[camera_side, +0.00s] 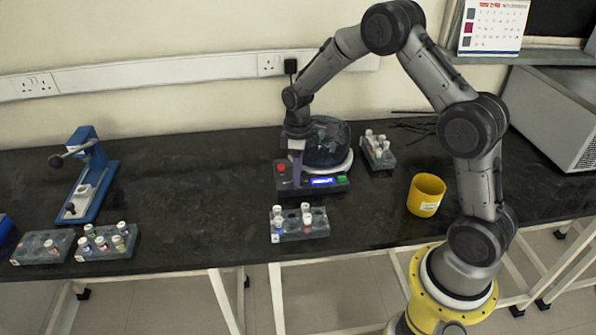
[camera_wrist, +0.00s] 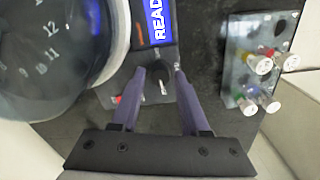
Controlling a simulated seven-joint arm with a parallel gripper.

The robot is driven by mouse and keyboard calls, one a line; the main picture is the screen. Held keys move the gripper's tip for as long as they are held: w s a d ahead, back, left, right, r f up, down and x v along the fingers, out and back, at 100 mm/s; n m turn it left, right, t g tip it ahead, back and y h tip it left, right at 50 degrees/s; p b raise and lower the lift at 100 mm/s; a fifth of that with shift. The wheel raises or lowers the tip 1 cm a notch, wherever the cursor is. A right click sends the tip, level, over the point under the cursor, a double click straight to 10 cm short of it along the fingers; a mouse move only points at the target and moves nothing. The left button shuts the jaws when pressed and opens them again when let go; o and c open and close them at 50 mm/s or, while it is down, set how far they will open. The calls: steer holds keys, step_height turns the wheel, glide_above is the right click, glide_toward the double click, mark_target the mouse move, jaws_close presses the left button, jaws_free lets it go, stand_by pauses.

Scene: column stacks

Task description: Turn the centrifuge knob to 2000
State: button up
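The centrifuge (camera_side: 327,145) stands at the back middle of the bench, with a dark transparent dome, a white rim and a black front panel. Its lit blue display (camera_side: 322,181) shows up close in the wrist view (camera_wrist: 156,22) with "READ" legible. My gripper (camera_side: 297,168) points down over the panel's left part, near a red button (camera_side: 281,168). In the wrist view my gripper (camera_wrist: 159,72) has its fingers apart, with the dark knob (camera_wrist: 156,92) between them. A small light mark shows there. I cannot tell whether the fingers touch the knob, nor its setting.
A tube rack (camera_side: 300,228) stands in front of the centrifuge, another (camera_side: 378,152) to its right. A yellow cup (camera_side: 426,194) stands further right. A blue press (camera_side: 88,180) and more racks (camera_side: 105,246) are at left. The bench between is clear.

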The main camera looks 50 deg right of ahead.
steer(key=shift+o, duration=0.9)
step_height(320, 180, up, 14)
steer(key=shift+a, duration=0.1)
